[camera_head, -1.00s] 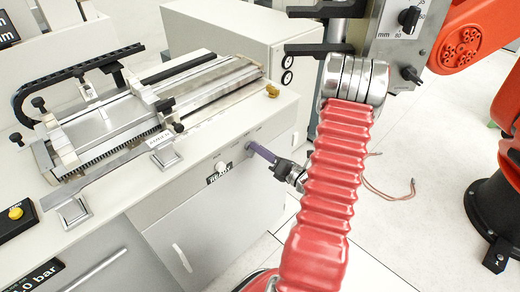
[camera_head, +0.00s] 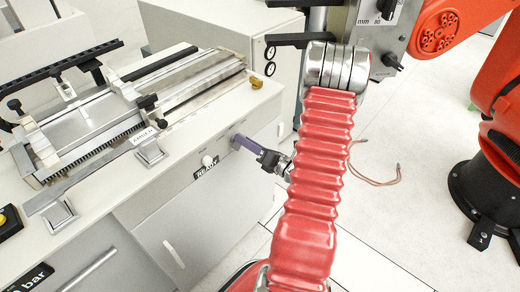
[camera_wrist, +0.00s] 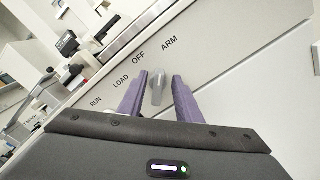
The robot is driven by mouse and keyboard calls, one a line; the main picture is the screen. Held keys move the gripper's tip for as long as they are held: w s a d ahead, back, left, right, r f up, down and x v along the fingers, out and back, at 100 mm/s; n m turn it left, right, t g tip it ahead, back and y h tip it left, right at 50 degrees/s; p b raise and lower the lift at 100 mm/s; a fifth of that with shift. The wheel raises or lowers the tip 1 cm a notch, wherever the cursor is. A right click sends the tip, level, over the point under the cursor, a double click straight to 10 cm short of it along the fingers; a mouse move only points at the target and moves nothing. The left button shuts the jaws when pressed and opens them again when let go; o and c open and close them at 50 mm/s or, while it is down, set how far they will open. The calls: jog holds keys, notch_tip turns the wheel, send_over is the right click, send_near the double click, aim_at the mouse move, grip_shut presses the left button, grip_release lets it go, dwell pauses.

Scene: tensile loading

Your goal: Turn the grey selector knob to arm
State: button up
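The grey selector knob (camera_wrist: 157,88) is on the cabinet's front panel in the wrist view, below the printed words OFF and ARM. RUN and LOAD are printed further left. The knob stands between the two purple fingers of my gripper (camera_wrist: 160,76), with visible gaps beside it, so the gripper looks open around it. Which mark the knob points at is hard to tell.
The testing bench (camera_head: 185,160) carries a metal rail fixture (camera_head: 190,85) on top, with black clamps and levers. A red robot arm (camera_head: 450,35) stands on the right. A thin cable (camera_head: 375,182) lies on the pale floor, which is otherwise clear there.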

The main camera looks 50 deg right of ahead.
jog(key=s, duration=1.3)
jog(key=shift+s+d, duration=0.2)
jog(key=shift+s, duration=0.1)
dwell(0.4)
